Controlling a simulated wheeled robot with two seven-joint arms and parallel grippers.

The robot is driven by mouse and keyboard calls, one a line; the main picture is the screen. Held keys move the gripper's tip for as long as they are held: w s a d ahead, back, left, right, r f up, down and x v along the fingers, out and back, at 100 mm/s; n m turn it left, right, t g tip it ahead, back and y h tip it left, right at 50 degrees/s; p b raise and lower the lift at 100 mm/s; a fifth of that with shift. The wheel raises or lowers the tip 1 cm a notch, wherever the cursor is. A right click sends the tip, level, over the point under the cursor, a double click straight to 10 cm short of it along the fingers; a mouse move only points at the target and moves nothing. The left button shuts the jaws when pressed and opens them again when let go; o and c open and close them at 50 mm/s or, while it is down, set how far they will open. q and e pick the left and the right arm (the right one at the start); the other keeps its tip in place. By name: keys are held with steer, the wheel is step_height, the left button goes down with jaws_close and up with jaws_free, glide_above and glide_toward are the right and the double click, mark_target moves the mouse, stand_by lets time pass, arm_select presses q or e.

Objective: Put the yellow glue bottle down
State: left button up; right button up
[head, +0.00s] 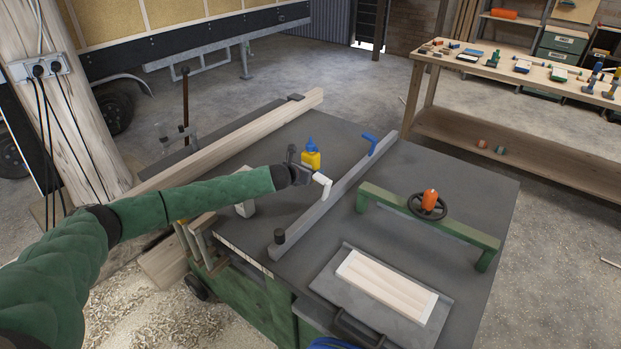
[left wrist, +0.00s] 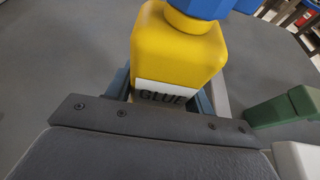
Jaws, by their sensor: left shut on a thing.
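The yellow glue bottle (head: 311,159) with a blue cap stands upright over the dark grey machine table (head: 345,140), behind the long grey fence. My left gripper (head: 306,168) is shut on it, low on its body. In the left wrist view the bottle (left wrist: 180,50) fills the upper middle, with a white GLUE label facing the camera. The gripper hides the bottle's base, so I cannot tell whether it touches the table. My right gripper is not in view.
The grey fence (head: 335,198) with a blue handle runs diagonally just right of the bottle. A long wooden beam (head: 235,135) lies at the left. A green bar (head: 455,226) with a handwheel and a tray (head: 350,309) with pale boards are at the right and front. The table behind the bottle is clear.

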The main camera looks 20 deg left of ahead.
arm_select(q)
steer(key=shift+f, duration=0.45)
steer(key=shift+f+p, duration=0.5)
steer(key=shift+f, duration=1.15)
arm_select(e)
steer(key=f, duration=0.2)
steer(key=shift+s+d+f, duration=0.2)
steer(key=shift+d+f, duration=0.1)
arm_select(q)
steer(key=shift+f, duration=0.15)
steer(key=o, duration=1.2)
